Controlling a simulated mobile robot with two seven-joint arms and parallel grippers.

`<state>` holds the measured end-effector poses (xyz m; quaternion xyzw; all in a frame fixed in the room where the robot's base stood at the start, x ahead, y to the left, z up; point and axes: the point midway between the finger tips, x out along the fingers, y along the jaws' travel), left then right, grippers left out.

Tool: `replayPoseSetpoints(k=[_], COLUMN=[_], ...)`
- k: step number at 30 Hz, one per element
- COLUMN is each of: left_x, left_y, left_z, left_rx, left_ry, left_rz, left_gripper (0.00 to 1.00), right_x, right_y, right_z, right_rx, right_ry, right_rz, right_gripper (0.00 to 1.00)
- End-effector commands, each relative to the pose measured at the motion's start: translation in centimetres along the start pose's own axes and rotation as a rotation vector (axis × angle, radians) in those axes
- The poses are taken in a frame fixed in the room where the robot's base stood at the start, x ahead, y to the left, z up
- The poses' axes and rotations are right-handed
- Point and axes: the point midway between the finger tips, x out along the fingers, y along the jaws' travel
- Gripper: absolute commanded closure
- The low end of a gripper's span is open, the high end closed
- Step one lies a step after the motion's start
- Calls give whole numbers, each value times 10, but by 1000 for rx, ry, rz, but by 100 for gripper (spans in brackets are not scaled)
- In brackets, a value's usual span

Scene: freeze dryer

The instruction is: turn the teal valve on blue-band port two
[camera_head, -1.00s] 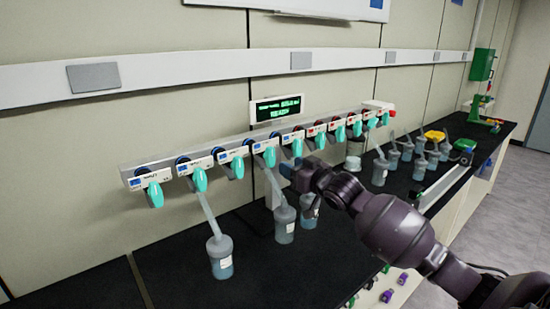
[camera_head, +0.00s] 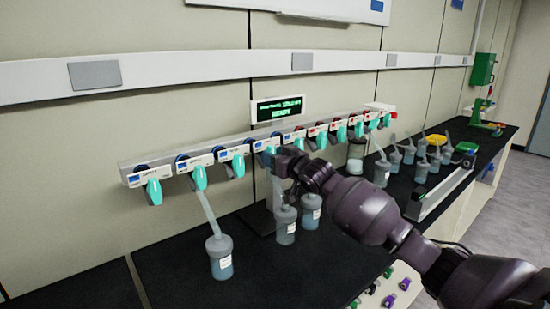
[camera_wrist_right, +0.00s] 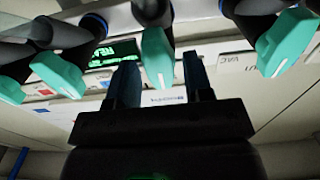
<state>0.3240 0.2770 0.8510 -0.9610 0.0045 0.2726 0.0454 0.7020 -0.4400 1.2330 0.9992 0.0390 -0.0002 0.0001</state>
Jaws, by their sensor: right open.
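A row of teal valves hangs from a grey manifold on the wall side. The ports at the left end carry blue labels; the second valve from the left (camera_head: 199,178) hangs above a flask. I cannot read the port numbers. My right gripper (camera_head: 281,162) is at the manifold near the fourth and fifth valves from the left, partly covering that stretch. In the right wrist view, my right gripper (camera_wrist_right: 160,82) is open, with one teal valve (camera_wrist_right: 157,58) lined up between its two dark fingers. I cannot tell whether they touch it. My left gripper is not in view.
Other teal valves flank the fingers closely, one on the right (camera_wrist_right: 285,42) and one on the left (camera_wrist_right: 58,73). A display (camera_head: 278,109) reading READY stands above the manifold. Flasks, such as one at the left (camera_head: 219,257), hang below. The black bench (camera_head: 90,285) is clear at front left.

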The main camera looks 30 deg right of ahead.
Motion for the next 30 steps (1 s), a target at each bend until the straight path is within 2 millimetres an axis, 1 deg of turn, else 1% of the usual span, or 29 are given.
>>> replayPoseSetpoints(k=[2,9,11,20,26,30], left_x=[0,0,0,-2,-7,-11], left_y=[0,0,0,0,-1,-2], left_z=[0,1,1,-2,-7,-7], left_rx=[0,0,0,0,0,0], left_ry=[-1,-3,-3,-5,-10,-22], left_rz=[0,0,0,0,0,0], left_gripper=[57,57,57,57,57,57], right_x=[0,0,0,0,0,0], right_y=[0,0,0,0,0,1], right_z=[0,0,0,-1,-2,-1], right_rx=[0,0,0,34,136,248], right_ry=[0,0,0,0,0,0], right_rz=[0,0,0,0,0,0], right_gripper=[55,92,100,100,100,100])
